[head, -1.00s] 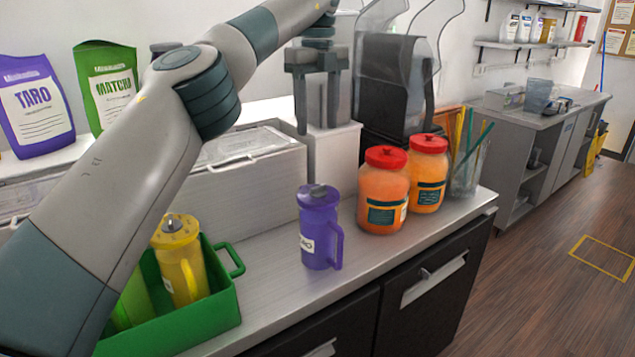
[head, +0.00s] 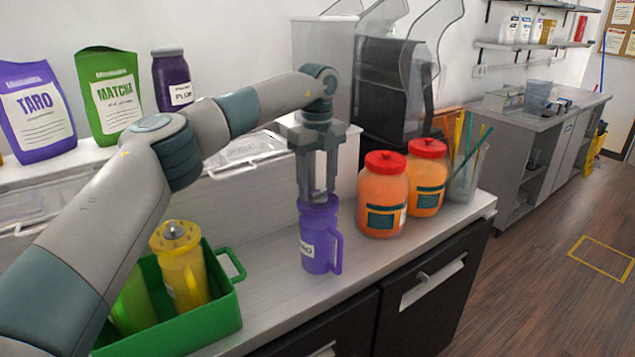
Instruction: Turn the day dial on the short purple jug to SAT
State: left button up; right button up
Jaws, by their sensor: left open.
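The short purple jug (head: 318,240) stands upright on the metal counter, with a white label on its left and its handle to the right. My left gripper (head: 317,196) points straight down over the jug's top. Its fingers are apart, one at each side of the lid's middle, and hide most of the dial. I cannot tell whether the fingers touch the dial, and no day marking is readable. My right gripper is not in view.
Two orange jars with red lids (head: 383,195) stand just right of the jug. A green caddy (head: 222,309) with a yellow jug (head: 182,268) and a green jug (head: 133,300) is at left. The counter (head: 268,285) between caddy and purple jug is clear.

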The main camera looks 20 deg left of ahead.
pick_arm(q)
jog(key=shift+f, duration=0.3)
jog(key=c, duration=1.1)
jog(key=shift+o, duration=0.2)
